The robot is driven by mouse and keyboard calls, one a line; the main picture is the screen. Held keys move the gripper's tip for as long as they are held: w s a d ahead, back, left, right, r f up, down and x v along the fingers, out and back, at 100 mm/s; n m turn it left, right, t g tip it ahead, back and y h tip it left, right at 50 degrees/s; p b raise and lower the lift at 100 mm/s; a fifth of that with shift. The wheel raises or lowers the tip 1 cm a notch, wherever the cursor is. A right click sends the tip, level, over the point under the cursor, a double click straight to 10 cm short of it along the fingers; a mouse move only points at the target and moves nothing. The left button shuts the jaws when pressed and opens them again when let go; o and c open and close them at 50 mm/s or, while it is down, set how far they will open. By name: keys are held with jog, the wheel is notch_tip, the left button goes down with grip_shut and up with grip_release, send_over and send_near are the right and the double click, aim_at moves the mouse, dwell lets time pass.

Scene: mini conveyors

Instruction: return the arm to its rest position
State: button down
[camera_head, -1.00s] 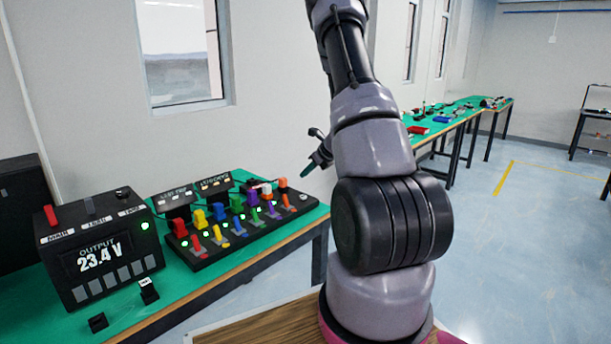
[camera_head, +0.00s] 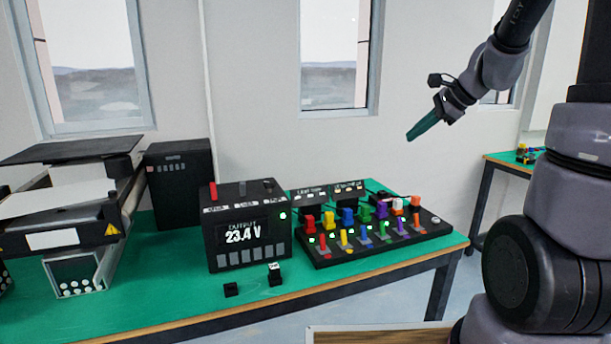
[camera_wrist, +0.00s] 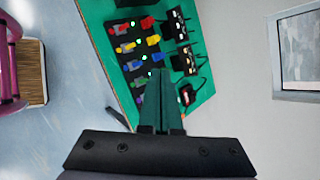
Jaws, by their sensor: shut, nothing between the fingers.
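My gripper (camera_head: 424,128) is in the air above and beyond the right end of the green table (camera_head: 190,293), clear of everything. Its dark green fingers are together with nothing between them. In the wrist view, the closed fingers (camera_wrist: 162,100) point toward the table and the black switch panel. My arm (camera_head: 495,68) is raised and bent, reaching in from the right side of the head view.
On the table are a black power unit (camera_head: 246,238) reading 23.4 V, a black panel (camera_head: 380,245) with colored switches, and small black parts (camera_head: 274,274). Conveyor equipment (camera_head: 60,210) stands at left. Another green table (camera_head: 515,160) is behind at right.

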jog(key=s+a+r+n+h, duration=0.1)
jog(key=s+r+n, duration=0.3)
jog(key=s, duration=0.6)
jog(key=s+a+r+n+h, duration=0.2)
jog(key=s+r+n+h, duration=0.1)
jog(key=s+n, duration=0.6)
jog(key=shift+s+a+r+n+t, duration=0.15)
jog(key=shift+s+r+n+t, duration=0.2)
jog(key=shift+s, duration=0.75)
